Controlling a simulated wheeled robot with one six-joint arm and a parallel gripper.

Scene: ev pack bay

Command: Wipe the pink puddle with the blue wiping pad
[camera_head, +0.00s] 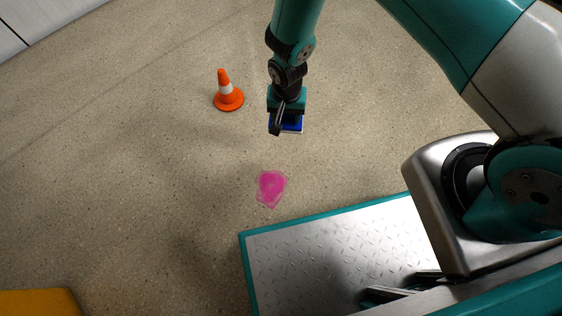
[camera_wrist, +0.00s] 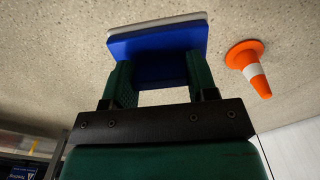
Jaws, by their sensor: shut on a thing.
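The pink puddle (camera_head: 271,187) lies on the speckled floor, just off the edge of my metal deck in the head view. The blue wiping pad (camera_head: 289,124) is held by my gripper (camera_head: 286,116), above and slightly right of the puddle in the picture. In the wrist view the pad (camera_wrist: 158,52) shows a blue body with a pale layer along its far side. The two green fingers of my gripper (camera_wrist: 158,82) are shut on its blue part. The puddle is not in the wrist view. The pad's height over the floor is hard to tell.
An orange cone with a white band (camera_head: 228,92) stands left of my gripper in the head view; it also shows at the right in the wrist view (camera_wrist: 248,66). A yellow object (camera_head: 38,302) is at the lower left corner. The floor around the puddle is clear.

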